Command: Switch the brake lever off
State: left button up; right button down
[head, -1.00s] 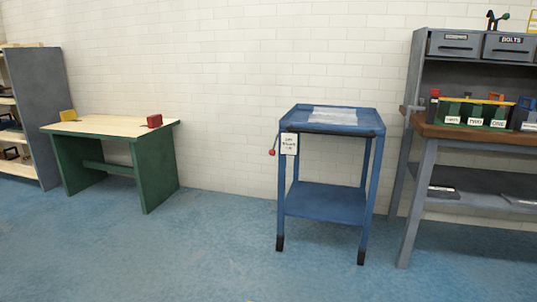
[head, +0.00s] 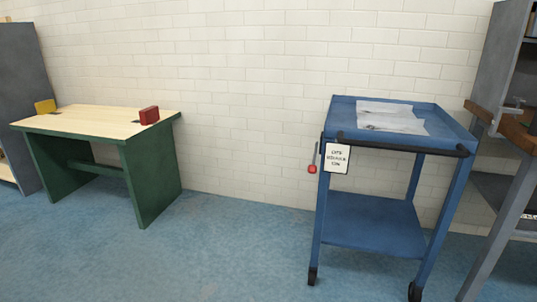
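A brake lever (head: 313,160) with a red knob at its lower end hangs at the left side of a blue two-shelf cart (head: 375,222). The knob points down beside the front left leg. A white tag (head: 337,158) with black writing, too small to read surely, hangs from the cart's black front handle bar. Neither of my grippers is in view.
Crumpled pale sheets (head: 391,117) lie on the cart's top. A green table (head: 150,185) with a red block (head: 149,115) and a yellow block (head: 45,106) stands left. A workbench (head: 503,215) stands close on the right. Blue floor (head: 235,255) is clear in front.

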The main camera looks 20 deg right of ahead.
aim_at(312, 169)
jog(key=i+z, duration=0.2)
jog(key=i, duration=0.2)
jog(key=i+j+z, duration=0.15)
jog(key=i, duration=0.3)
jog(key=i+j+z, duration=0.2)
jog(key=i, duration=0.2)
jog(key=i+j+z, duration=0.3)
jog(key=i+z, duration=0.15)
jog(key=i+j+z, duration=0.7)
jog(key=j+z, duration=0.2)
jog(key=j, duration=0.15)
